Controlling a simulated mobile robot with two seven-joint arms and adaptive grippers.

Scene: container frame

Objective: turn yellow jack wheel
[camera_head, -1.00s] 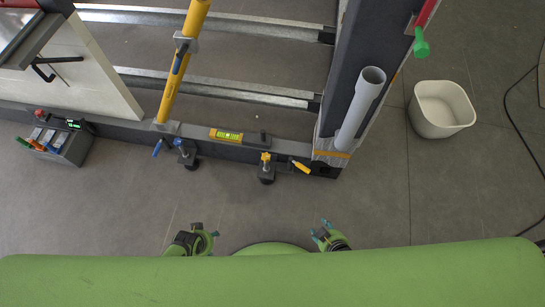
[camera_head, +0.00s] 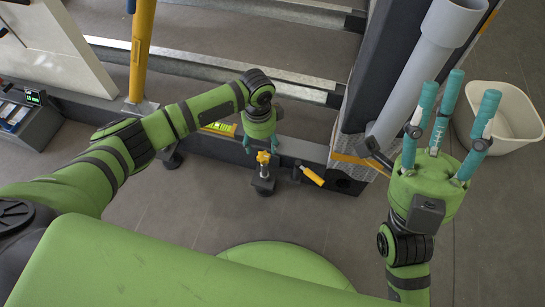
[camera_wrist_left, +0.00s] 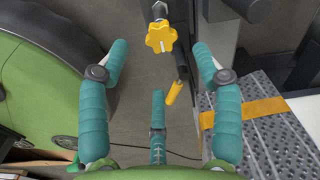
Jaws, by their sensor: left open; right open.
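The yellow jack wheel (camera_head: 263,157) is a small lobed knob on top of a dark jack at the bottom beam of the frame. It also shows in the left wrist view (camera_wrist_left: 160,37), at the top middle. My left gripper (camera_head: 260,145) is open just above and behind the wheel in the head view. In the left wrist view its teal fingers (camera_wrist_left: 159,62) are spread, with the wheel beyond them and no clear contact. My right gripper (camera_head: 456,98) is open and empty, fingers pointing up, at the right beside the grey pipe.
A yellow-handled tool (camera_head: 312,176) lies at the beam right of the jack. A yellow level (camera_head: 218,128) is partly hidden behind my left arm. A grey pipe (camera_head: 425,70) leans at the frame corner. A white bin (camera_head: 512,125) stands at the right. Floor before the beam is clear.

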